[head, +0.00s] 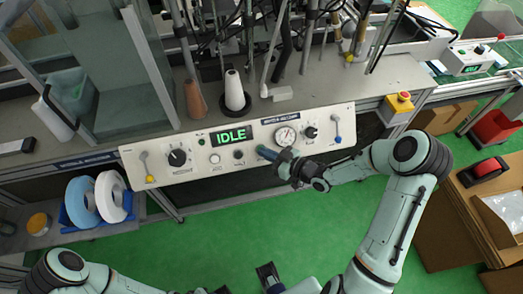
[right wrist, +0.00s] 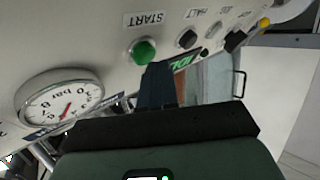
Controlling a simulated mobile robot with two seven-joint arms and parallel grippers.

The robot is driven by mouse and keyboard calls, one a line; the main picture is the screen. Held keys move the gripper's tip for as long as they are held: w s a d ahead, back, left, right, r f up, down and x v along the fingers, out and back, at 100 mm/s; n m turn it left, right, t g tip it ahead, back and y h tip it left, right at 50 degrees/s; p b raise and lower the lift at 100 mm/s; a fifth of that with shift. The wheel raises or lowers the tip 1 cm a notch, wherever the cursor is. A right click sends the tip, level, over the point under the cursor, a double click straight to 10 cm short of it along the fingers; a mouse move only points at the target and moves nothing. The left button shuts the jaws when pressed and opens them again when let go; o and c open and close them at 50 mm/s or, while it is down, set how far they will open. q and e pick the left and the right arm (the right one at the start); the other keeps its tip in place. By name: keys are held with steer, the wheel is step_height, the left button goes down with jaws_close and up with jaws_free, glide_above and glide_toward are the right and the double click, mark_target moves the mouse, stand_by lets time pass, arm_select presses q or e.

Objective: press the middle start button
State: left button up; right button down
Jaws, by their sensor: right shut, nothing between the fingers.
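The grey control panel (head: 190,171) has a green "IDLE" display (head: 233,135). In the right wrist view, the green button labelled START (right wrist: 144,52) stands out from the panel between the gauge and a dark button labelled HALT (right wrist: 188,39). My right gripper (head: 264,152) is shut and empty at the panel, below the display's right end, and hides the START button in the head view. In the right wrist view its fingertips (right wrist: 158,70) are right beside the green button; whether they touch is unclear. My left gripper (head: 268,276) shows partly at the bottom, away from the panel.
The round pressure gauge (head: 286,137) is just right of my right gripper. A black knob (head: 177,157) and yellow-tipped lever (head: 149,178) are on the panel's left. The green floor (head: 220,235) in front is clear.

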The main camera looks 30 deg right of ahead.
steer(key=shift+w+d+f, duration=0.1)
steer(key=shift+w+f, duration=0.15)
steer(key=shift+w, duration=0.05)
stand_by(0.8)
stand_by(0.3)
steer(key=shift+s+r, duration=0.55)
steer(key=shift+s, duration=0.05)
steer(key=shift+s+a+r+p, duration=0.3)
steer(key=shift+s+r+p, duration=0.25)
steer(key=shift+s+r, duration=0.35)
steer(key=shift+s+a+r+p, duration=0.3)
steer(key=shift+s+r+p, duration=0.2)
steer(key=shift+s+r, duration=0.35)
steer(key=shift+s+f, duration=0.1)
steer(key=shift+f, duration=0.1)
